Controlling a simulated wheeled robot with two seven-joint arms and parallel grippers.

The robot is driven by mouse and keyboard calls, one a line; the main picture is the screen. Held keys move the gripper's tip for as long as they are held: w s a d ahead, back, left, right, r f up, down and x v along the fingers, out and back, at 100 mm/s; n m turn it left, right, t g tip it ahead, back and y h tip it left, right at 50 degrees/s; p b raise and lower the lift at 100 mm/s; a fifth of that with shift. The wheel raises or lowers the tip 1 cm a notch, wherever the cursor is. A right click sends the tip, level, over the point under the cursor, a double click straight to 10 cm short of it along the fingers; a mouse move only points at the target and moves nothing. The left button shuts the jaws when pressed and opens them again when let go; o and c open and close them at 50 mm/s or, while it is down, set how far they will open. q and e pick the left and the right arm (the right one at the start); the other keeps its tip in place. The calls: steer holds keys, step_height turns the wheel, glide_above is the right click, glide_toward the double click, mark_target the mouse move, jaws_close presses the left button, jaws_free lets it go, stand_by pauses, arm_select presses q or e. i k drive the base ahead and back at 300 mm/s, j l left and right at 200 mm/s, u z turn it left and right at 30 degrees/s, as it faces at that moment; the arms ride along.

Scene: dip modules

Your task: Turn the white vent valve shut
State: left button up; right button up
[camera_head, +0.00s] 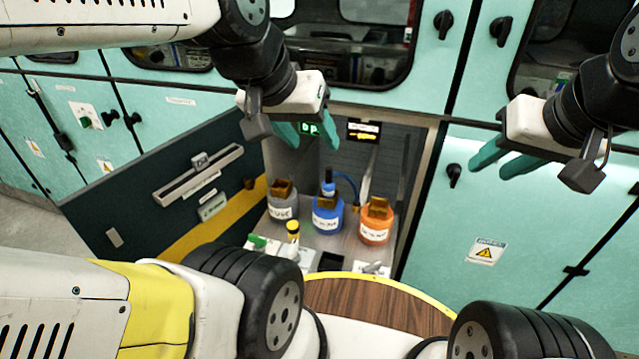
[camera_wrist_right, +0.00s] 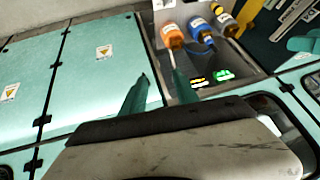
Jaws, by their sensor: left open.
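A small white handle (camera_head: 375,267), which looks like the vent valve, sits low at the front right of the open cabinet bay, below the orange bottle. It is small and its exact angle is hard to tell. My left gripper (camera_head: 306,147) is open and empty, high in front of the bay, above the bottles and well apart from the handle. My right gripper (camera_head: 487,170) hangs in front of the teal door right of the bay. Its teal fingers are apart and empty; they also show in the right wrist view (camera_wrist_right: 158,72).
A grey bottle (camera_head: 283,200), a blue bottle (camera_head: 327,215) and an orange bottle (camera_head: 376,222) stand in the bay. A green-handled valve (camera_head: 257,241) is at front left, near a yellow-capped item (camera_head: 292,230). The open dark door (camera_head: 130,215) stands left. A round wooden top (camera_head: 375,300) lies in front.

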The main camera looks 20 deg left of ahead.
mark_target(293, 252)
steer(key=i+l+u, duration=0.1)
steer(key=u, duration=1.05)
